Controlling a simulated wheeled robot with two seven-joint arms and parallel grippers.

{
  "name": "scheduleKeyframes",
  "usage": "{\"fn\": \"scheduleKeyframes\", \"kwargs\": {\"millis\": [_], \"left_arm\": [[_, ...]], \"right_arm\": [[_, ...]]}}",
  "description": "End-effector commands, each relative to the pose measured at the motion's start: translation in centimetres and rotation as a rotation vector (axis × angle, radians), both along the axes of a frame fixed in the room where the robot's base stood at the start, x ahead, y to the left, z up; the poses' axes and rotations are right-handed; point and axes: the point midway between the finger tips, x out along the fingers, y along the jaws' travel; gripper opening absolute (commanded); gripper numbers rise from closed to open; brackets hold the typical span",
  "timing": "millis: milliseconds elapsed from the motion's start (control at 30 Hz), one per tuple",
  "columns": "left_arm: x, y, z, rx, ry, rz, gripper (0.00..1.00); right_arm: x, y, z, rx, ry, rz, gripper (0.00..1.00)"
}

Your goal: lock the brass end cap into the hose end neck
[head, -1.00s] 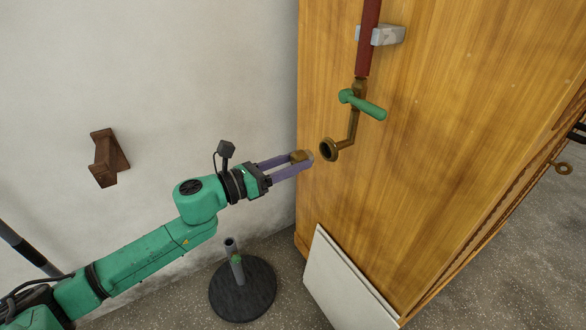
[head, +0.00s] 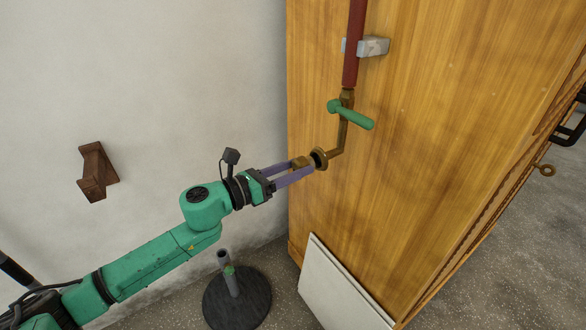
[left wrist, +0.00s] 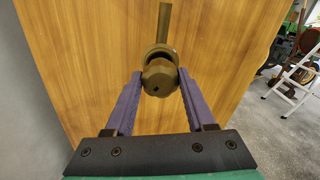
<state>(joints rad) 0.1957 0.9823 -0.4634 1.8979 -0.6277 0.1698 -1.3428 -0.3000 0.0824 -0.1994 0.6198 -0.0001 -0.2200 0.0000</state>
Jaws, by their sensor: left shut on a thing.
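My left gripper (head: 304,168) is shut on the brass end cap (head: 299,163), its purple fingers on either side of it. In the left wrist view the cap (left wrist: 159,80) sits between the fingertips, in front of the brass hose end neck (left wrist: 163,28). In the head view the neck (head: 337,146) bends down from the red hose (head: 353,45) and ends in a flared round mouth facing the gripper. The cap is at or very close to this mouth; I cannot tell whether it is inside it. My right gripper is not in view.
A green lever (head: 352,116) sticks out above the neck. A wooden panel (head: 420,150) stands behind. A white board (head: 340,285) leans below. A round black stand (head: 238,300) is on the floor, and a brown bracket (head: 97,172) is on the wall.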

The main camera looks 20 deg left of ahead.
Motion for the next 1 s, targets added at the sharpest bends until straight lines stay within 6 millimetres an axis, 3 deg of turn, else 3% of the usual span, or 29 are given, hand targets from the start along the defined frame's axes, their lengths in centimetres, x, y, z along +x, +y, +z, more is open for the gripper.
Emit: {"fn": "scheduleKeyframes", "kwargs": {"millis": [1000], "left_arm": [[1.7, -1.3, 0.1, -0.002, -0.001, 0.001, 0.0]], "right_arm": [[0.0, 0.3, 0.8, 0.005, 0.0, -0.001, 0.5]]}}
